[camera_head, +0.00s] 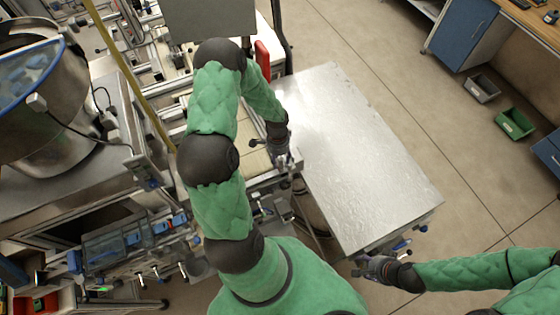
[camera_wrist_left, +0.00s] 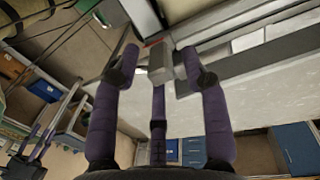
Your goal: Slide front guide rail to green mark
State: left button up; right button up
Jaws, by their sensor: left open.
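My left gripper (camera_head: 284,160) is over the near end of the conveyor, beside the bare metal table. In the left wrist view the left gripper (camera_wrist_left: 163,66) is open, its purple fingers spread around a small grey block (camera_wrist_left: 160,62). A long dark metal rail (camera_wrist_left: 255,63) runs from that block to the right; I cannot tell for sure that it is the front guide rail. I cannot make out a green mark in either view. My right gripper (camera_head: 366,268) is low beside the table's near edge, and its fingers are too small to read.
The metal table (camera_head: 365,150) is empty. A large steel bowl machine (camera_head: 45,100) and frames fill the left side. A red part (camera_head: 262,60) stands behind my left arm. A green bin (camera_head: 515,123) and a grey bin (camera_head: 481,88) lie on the floor at right.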

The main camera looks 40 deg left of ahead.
pick_arm(q)
jog(key=shift+d+f, duration=0.1)
jog(key=shift+f, duration=1.05)
grip_shut()
jog(key=shift+s, duration=0.4)
jog(key=s, duration=0.1)
jog(key=s+a+b, duration=0.1)
jog(key=s, duration=0.1)
jog(key=s+a, duration=0.1)
jog(key=s, duration=0.1)
jog(key=shift+a, duration=0.15)
jog(key=shift+w, duration=0.1)
grip_release()
